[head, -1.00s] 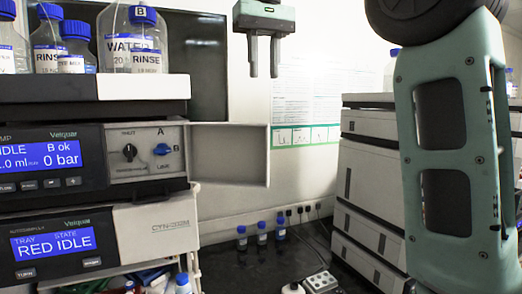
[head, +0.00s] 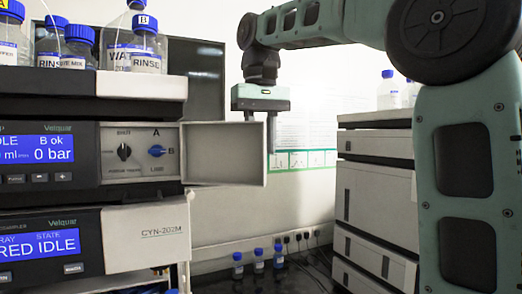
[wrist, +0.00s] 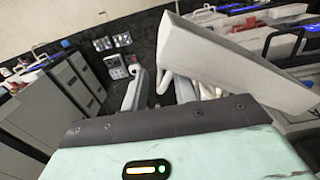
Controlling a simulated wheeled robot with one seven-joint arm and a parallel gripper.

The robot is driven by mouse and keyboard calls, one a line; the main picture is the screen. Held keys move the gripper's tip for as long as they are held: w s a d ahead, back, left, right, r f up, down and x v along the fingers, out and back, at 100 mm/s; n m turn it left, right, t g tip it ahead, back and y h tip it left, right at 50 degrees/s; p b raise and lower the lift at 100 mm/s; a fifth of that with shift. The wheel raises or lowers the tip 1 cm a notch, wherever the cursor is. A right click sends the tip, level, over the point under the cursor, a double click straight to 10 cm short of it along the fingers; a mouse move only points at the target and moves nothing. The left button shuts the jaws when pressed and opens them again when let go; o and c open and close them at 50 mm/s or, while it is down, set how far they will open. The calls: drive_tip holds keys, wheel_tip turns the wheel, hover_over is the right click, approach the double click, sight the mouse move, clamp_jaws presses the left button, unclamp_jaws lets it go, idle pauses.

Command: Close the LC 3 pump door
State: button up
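The pump module (head: 140,153) is at the left in the head view, with a blue display reading 0 bar and two knobs on its exposed panel. Its pale door (head: 222,154) stands open, swung out to the right of the panel. My gripper (head: 260,132) points down at the door's free right end. One finger shows just right of that end; the other is mostly hidden by the door. In the wrist view the door (wrist: 225,62) is a white slab close to the right finger. My gripper (wrist: 158,98) has its fingers apart with nothing visibly held between them.
Bottles with blue caps (head: 130,45) stand on the stack above the pump. A lower module (head: 150,235) is under it. Another white stack (head: 375,190) stands right, near my arm. Small blue-capped bottles (head: 258,262) stand on the dark bench behind.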

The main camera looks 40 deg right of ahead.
drive_tip(key=shift+f, duration=0.85)
clamp_jaws()
drive_tip(key=shift+s+a+m, duration=0.15)
drive_tip(key=shift+m, duration=0.15)
